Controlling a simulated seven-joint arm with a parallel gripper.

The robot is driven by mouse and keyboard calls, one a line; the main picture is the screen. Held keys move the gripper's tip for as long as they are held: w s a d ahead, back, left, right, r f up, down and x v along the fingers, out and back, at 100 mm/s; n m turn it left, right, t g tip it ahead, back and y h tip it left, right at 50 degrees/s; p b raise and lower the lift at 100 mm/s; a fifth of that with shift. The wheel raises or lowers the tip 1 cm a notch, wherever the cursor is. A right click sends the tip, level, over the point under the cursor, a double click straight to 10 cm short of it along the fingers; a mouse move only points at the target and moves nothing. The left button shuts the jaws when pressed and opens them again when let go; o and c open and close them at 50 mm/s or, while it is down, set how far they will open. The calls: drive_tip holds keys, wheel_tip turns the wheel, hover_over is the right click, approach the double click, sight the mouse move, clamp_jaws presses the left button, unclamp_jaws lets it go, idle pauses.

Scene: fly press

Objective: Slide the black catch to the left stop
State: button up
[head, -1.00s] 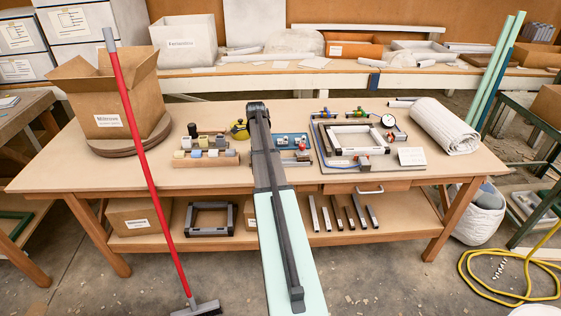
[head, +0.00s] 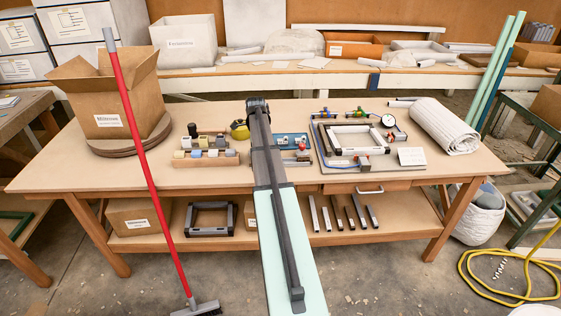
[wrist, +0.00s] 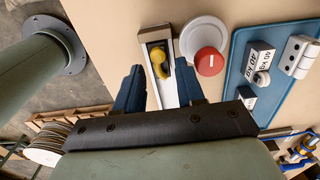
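In the head view, my arm covers this area and the fingers are hidden.
A red knob (wrist: 209,62) on a white round base (wrist: 203,36) stands just right of the housing. Further right is a blue tray (wrist: 238,75) with labelled blocks. In the head view, a block rack (head: 205,158) lies left of my arm and a framed fixture (head: 355,140) right.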

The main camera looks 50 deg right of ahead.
drive_tip(key=shift+r, duration=2.55)
